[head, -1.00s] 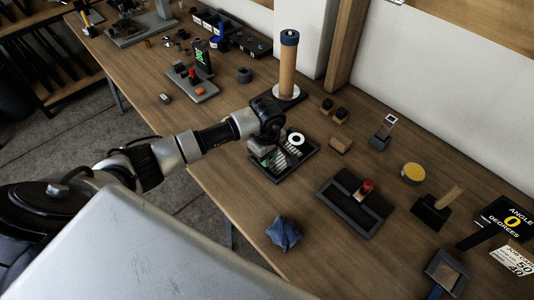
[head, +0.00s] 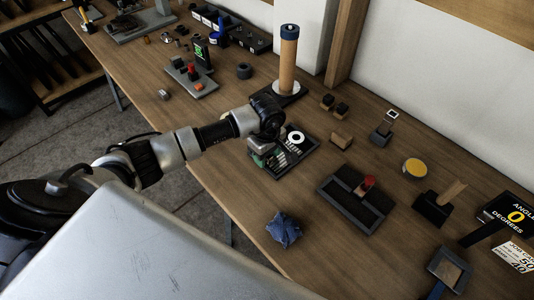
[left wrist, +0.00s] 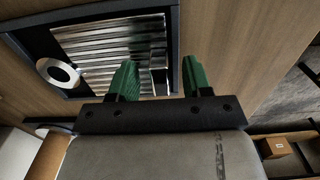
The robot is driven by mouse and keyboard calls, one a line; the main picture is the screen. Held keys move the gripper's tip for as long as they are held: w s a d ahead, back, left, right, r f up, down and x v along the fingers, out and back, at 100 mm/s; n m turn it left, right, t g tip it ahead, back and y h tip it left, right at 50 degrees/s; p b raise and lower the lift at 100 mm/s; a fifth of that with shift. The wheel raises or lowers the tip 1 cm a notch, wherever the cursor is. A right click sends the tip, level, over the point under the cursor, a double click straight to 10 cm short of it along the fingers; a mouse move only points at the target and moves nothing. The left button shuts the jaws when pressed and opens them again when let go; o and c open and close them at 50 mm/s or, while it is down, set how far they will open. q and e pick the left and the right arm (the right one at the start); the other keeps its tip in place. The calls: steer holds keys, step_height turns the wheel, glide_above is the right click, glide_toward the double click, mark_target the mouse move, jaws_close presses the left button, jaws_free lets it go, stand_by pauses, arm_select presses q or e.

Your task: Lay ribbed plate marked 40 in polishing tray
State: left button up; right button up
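A dark tray (head: 293,168) on the bench holds a shiny ribbed metal piece and a white ring (head: 295,137). In the left wrist view the ribbed metal (left wrist: 105,45) fills much of the tray, with the white ring (left wrist: 58,73) at its left. I cannot read a number on it. My left gripper (left wrist: 160,82) has its green fingers apart at the tray's edge, with a small shiny metal block (left wrist: 158,72) showing between them, not clearly touched. A dark tray with compartments and a red-topped piece (head: 369,182) stands to the right; I cannot tell which is the polishing tray.
A wooden post (head: 288,62) stands just behind the ribbed metal's tray. A blue cloth (head: 284,230) lies near the bench's front edge. A yellow-topped round tin (head: 415,168) and an angle sign (head: 515,216) are at the right. The bench around the cloth is clear.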

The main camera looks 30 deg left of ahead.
arm_select(q)
step_height(320, 180, up, 11)
steer(key=b, duration=0.1)
steer(key=shift+b, duration=0.35)
steer(key=shift+s+f, duration=0.1)
steer(key=shift+f, duration=0.15)
stand_by(0.6)
